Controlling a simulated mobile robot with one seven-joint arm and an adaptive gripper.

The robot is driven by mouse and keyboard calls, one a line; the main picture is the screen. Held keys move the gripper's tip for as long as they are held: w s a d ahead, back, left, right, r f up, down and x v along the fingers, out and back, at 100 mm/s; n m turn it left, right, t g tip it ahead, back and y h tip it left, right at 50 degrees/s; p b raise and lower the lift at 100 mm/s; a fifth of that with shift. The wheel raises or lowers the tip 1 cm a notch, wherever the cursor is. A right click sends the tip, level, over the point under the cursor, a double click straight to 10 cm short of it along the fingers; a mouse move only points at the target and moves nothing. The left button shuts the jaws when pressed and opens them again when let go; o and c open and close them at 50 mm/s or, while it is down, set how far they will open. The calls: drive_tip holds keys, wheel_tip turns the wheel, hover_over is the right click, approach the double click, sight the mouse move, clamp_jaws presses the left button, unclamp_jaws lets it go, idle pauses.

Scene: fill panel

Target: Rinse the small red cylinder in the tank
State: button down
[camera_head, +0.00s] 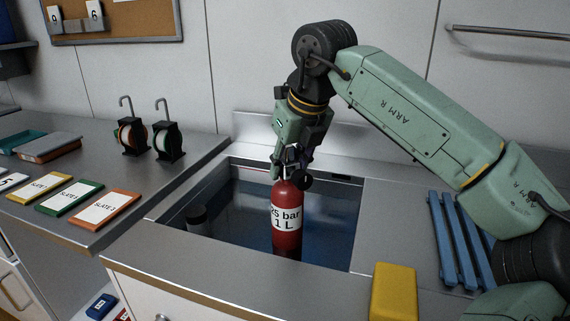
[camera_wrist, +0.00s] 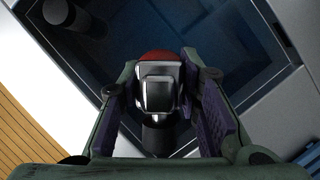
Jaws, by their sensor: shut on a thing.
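The small red cylinder (camera_head: 286,222) has a white label reading "1 L". It hangs upright under my gripper (camera_head: 291,172) over the sunken tank (camera_head: 322,228). Its lower end is down inside the tank opening; I cannot tell exactly how deep it is in the water. In the wrist view, my gripper (camera_wrist: 163,100) is shut on the cylinder's metal valve (camera_wrist: 158,88), with a bit of the red shoulder (camera_wrist: 160,56) showing behind it. The tank's dark blue inside also shows in the wrist view (camera_wrist: 220,45).
A dark upright post (camera_head: 197,218) stands in the tank's left side. A yellow block (camera_head: 393,291) sits on the front right rim, and a blue slatted rack (camera_head: 461,240) lies to the right. Coloured slates (camera_head: 103,205) and two reels (camera_head: 168,142) are on the left counter.

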drive_tip(key=shift+s+d+r, duration=0.1)
drive_tip(key=shift+s+d, duration=0.05)
drive_tip(key=shift+d, duration=0.25)
drive_tip(key=shift+s+d+r, duration=0.1)
drive_tip(key=shift+d, duration=0.3)
drive_tip(key=shift+w+a, duration=0.2)
drive_tip(key=shift+a, duration=0.4)
drive_tip(key=shift+w+a, duration=0.15)
drive_tip(key=shift+a, duration=0.45)
idle(0.3)
drive_tip(key=shift+s+d, duration=0.2)
drive_tip(key=shift+d, duration=0.4)
drive_tip(key=shift+s+d, duration=0.15)
drive_tip(key=shift+d, duration=0.45)
idle(0.3)
drive_tip(key=shift+w+a, duration=0.2)
drive_tip(key=shift+a, duration=0.4)
drive_tip(key=shift+w+a, duration=0.15)
drive_tip(key=shift+a, duration=0.4)
idle(0.4)
idle(0.8)
